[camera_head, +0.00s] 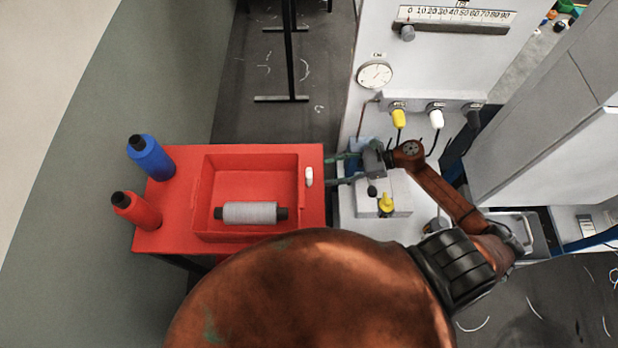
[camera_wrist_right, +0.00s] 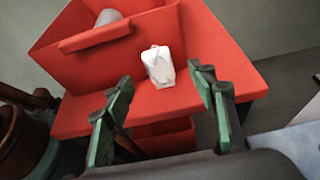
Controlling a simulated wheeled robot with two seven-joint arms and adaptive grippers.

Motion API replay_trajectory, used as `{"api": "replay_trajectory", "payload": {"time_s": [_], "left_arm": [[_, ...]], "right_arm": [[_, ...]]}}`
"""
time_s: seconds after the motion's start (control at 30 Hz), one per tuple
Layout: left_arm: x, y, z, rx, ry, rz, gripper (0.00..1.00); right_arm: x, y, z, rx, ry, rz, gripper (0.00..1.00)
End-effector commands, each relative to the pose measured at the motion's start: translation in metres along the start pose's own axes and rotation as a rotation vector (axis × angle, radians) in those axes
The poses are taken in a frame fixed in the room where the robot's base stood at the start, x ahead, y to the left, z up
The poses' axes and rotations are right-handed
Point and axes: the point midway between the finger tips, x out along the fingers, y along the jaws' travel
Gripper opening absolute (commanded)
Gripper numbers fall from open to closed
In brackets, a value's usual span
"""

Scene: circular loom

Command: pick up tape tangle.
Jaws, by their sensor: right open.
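The tape tangle (camera_head: 309,177) is a small white lump on the right rim of the red table, beside the tray. In the right wrist view the tape tangle (camera_wrist_right: 158,67) lies on the red surface, just beyond and between the fingertips. My right gripper (camera_head: 338,170) is open and empty, its fingers pointing left at the table's right edge. It also shows in the right wrist view (camera_wrist_right: 164,84), with its green finger pads spread apart. The gripper does not touch the tangle. My left gripper is not in view.
The red table (camera_head: 165,215) holds a recessed tray (camera_head: 247,160) with a grey spool (camera_head: 250,212). A blue bottle-shaped spool (camera_head: 152,158) and a red one (camera_head: 137,210) stand at the left. A white machine panel (camera_head: 440,70) with knobs and a gauge stands at the right.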

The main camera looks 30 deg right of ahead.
Motion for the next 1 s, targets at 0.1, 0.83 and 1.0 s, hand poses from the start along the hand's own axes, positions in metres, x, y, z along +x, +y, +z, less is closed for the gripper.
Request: {"api": "replay_trajectory", "payload": {"time_s": [0.1, 0.83, 1.0], "left_arm": [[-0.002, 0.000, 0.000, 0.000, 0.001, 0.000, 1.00], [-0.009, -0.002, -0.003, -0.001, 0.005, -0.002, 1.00], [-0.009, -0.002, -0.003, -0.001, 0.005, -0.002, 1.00]], "right_arm": [[0.013, 0.000, 0.002, -0.001, -0.002, 0.000, 0.52], [0.067, 0.003, 0.002, 0.001, 0.000, -0.001, 0.49], [0.067, 0.003, 0.002, 0.001, 0.000, -0.001, 0.38]]}}
